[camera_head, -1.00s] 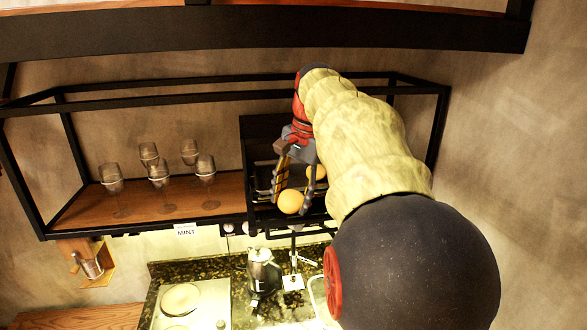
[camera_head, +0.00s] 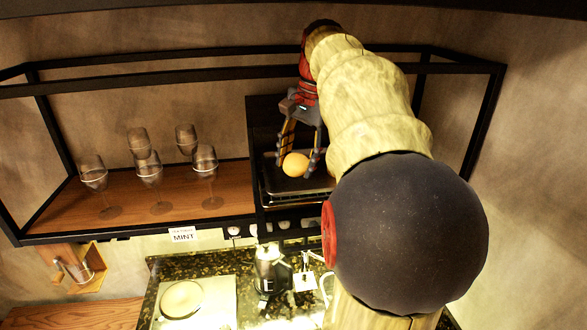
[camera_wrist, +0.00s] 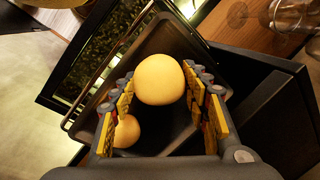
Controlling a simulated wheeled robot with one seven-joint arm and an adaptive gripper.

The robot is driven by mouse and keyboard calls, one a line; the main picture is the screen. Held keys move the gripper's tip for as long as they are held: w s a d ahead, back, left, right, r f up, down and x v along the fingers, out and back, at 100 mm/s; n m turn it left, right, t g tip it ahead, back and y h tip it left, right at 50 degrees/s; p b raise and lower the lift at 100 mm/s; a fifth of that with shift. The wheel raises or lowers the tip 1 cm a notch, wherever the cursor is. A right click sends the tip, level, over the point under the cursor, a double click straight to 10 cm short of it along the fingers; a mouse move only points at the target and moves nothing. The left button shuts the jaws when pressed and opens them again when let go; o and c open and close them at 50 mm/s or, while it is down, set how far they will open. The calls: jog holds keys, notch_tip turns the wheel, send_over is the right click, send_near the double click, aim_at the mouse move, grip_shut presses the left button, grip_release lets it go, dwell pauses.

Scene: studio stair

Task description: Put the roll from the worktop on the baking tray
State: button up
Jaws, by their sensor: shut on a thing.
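A round, pale golden roll (camera_head: 295,165) is between the two fingers of my gripper (camera_head: 296,160), which is shut on it. In the wrist view the held roll (camera_wrist: 160,80) sits between the fingertips of my gripper (camera_wrist: 160,84), over the dark baking tray (camera_wrist: 178,32). I cannot tell whether it touches the tray. A second roundish roll (camera_wrist: 127,131) lies on the tray, partly behind the left finger. It is not seen in the head view. The tray's edge (camera_head: 300,197) shows below the gripper, in a black open box.
The black box (camera_head: 262,112) stands on a framed wooden shelf (camera_head: 130,212). Several stemmed glasses (camera_head: 150,168) stand to its left. Below is a dark stone worktop (camera_head: 225,265) with a plate (camera_head: 182,299) and a metal pot (camera_head: 268,270).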

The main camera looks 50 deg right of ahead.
aim_at(297, 173)
jog(key=shift+s+a+f+b, duration=0.1)
jog(key=shift+s+f+b, duration=0.05)
jog(key=shift+f+b, duration=0.2)
jog(key=b+x, duration=0.2)
jog(key=shift+d+f+b, duration=0.2)
jog(key=shift+f+b, duration=0.15)
jog(key=shift+f, duration=0.2)
jog(key=shift+s+a, duration=0.1)
